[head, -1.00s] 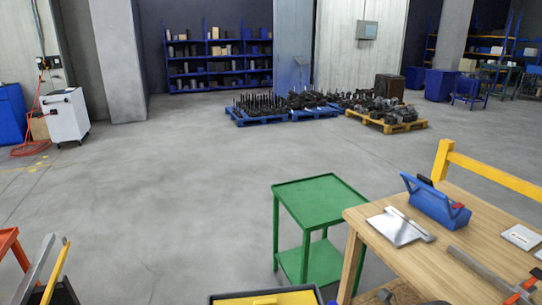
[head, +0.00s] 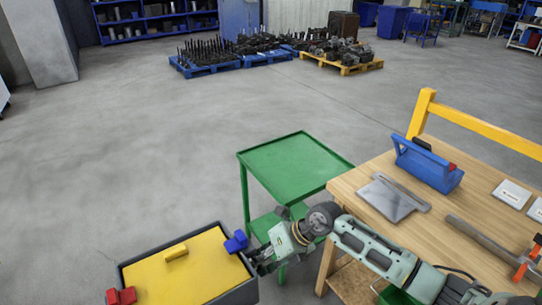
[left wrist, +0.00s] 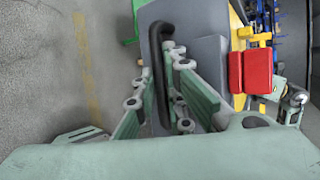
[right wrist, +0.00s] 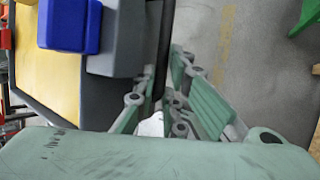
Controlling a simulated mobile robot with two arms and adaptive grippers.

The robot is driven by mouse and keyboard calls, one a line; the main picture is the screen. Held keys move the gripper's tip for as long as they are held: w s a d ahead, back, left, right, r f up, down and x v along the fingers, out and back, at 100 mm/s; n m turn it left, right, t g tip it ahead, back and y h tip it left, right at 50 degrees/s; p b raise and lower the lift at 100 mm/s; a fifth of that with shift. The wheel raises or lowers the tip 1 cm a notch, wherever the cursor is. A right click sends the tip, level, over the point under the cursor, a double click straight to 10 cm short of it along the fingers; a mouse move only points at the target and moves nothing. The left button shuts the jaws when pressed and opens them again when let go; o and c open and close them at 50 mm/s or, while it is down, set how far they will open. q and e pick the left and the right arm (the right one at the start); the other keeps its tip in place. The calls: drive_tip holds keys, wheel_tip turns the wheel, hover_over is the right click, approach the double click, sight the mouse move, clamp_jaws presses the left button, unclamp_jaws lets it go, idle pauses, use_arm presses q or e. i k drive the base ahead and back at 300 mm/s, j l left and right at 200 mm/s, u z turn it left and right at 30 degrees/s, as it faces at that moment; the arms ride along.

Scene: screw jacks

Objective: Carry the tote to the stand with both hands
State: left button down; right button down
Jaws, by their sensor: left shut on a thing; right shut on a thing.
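The tote is a dark grey box with a yellow lid (head: 178,270), a red latch (head: 121,296) and a blue latch (head: 236,241), at the bottom of the head view. My right gripper (head: 258,258) is at its right end. In the right wrist view my right gripper (right wrist: 158,88) is shut on a black handle (right wrist: 164,45). In the left wrist view my left gripper (left wrist: 160,85) is shut on the handle (left wrist: 157,60) at the red-latch end. The left gripper is outside the head view. The green stand (head: 295,165), with a lower shelf, is ahead and right of the tote.
A wooden workbench (head: 350,190) adjoins the stand on the right, with a blue toolbox (head: 428,165), a grey plate (head: 390,200) and a hammer (head: 480,240) on it. Loaded pallets (head: 205,67) are farther back. The floor left of the stand is clear.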

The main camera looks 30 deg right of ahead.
sight(296, 161)
drive_tip(key=i+u, duration=0.15)
drive_tip(key=i, duration=0.75)
drive_tip(key=i+z, duration=0.1)
drive_tip(key=i, duration=0.75)
drive_tip(key=i+j+z, duration=0.1)
drive_tip(key=i+z, duration=0.25)
drive_tip(key=i, duration=0.55)
drive_tip(key=i+l+z, duration=0.1)
drive_tip(key=i+z, duration=0.65)
drive_tip(key=z, duration=0.2)
drive_tip(key=i+z, duration=0.15)
drive_tip(key=z, duration=0.3)
drive_tip(key=i+j+z, duration=0.1)
drive_tip(key=z, duration=1.2)
